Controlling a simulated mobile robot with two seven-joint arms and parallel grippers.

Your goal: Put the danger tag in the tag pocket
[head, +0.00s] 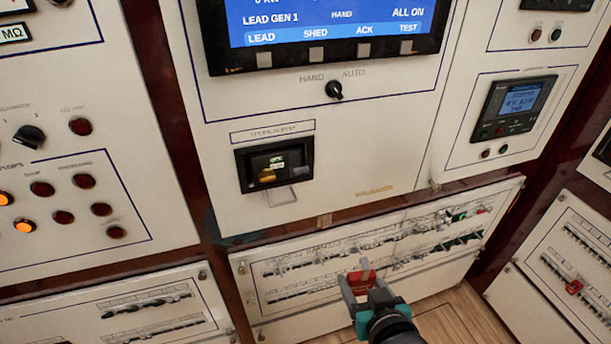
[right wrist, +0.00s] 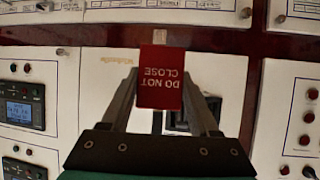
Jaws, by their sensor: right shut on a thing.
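The danger tag is a small red card (right wrist: 160,78) with white "DO NOT CLOSE" lettering, upside down in the right wrist view. In the head view the red tag (head: 360,277) stands between the fingers of my right gripper (head: 358,280), which is shut on it in front of the lower breaker panel. A small pale frame (head: 287,195) hangs below the dark breaker window (head: 275,163); it looks like the tag pocket. My gripper is below and to the right of it in the head view. In the right wrist view the tag hides part of this area. My left gripper is not in view.
Rows of breakers (head: 370,243) line the lower panel behind the gripper. A rotary HAND/AUTO switch (head: 334,89) and a blue screen (head: 330,20) are above. A red piece (head: 573,287) sits on the right-hand breaker panel. Wooden floor (head: 460,318) shows at the lower right.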

